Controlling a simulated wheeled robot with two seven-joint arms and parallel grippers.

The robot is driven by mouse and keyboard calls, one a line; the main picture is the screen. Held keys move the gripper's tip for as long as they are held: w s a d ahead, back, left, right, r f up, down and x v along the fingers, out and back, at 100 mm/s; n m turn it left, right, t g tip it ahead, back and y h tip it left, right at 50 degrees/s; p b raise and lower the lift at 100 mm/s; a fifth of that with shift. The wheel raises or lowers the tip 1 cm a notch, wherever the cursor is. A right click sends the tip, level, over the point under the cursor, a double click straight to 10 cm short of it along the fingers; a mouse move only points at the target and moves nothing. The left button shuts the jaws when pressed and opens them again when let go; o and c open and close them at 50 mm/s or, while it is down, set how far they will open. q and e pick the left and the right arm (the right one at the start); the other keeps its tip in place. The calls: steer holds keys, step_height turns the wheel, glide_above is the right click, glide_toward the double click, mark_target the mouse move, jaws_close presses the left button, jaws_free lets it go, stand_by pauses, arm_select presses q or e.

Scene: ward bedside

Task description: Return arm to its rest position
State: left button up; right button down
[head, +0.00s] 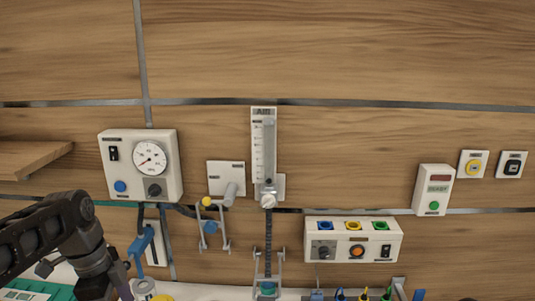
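My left arm comes in from the left as a dark, jointed shape and bends down at the lower left. The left gripper (121,284) is at the bottom edge, in front of the wall equipment. Its fingertips are cut off or too dark to make out, so I cannot tell whether it is open or holds anything. My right gripper is not in view.
On the wood wall are a gauge box (140,165), an AIR flowmeter (263,155), a three-socket panel (352,240) and a READY box (433,190). A wooden shelf (35,158) juts out at left. A green tray (25,290) and small items line the bottom edge.

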arm_select(q)
steer(key=d+f+n+h, duration=0.1)
steer(key=d+f+n, duration=0.45)
steer(key=f, duration=0.95)
steer(key=d+f+n+h, duration=0.1)
steer(key=d+f+n, duration=0.2)
steer(key=d+f, duration=0.85)
steer(key=s+d+f+n, duration=0.3)
steer(key=s+f+n, duration=0.2)
steer(key=s+f, duration=0.4)
steer(key=s+d+f+n, duration=0.3)
steer(key=s+f+n, duration=0.2)
steer(key=s+f, duration=0.45)
steer(key=w+d+f+m+b, duration=0.1)
steer(key=w+f+b, duration=0.3)
steer(key=b, duration=0.6)
step_height(320, 180, down, 2)
steer(key=shift+d+f+m+h, duration=0.25)
steer(key=shift+d+m+h, duration=0.1)
steer(key=shift+d, duration=0.3)
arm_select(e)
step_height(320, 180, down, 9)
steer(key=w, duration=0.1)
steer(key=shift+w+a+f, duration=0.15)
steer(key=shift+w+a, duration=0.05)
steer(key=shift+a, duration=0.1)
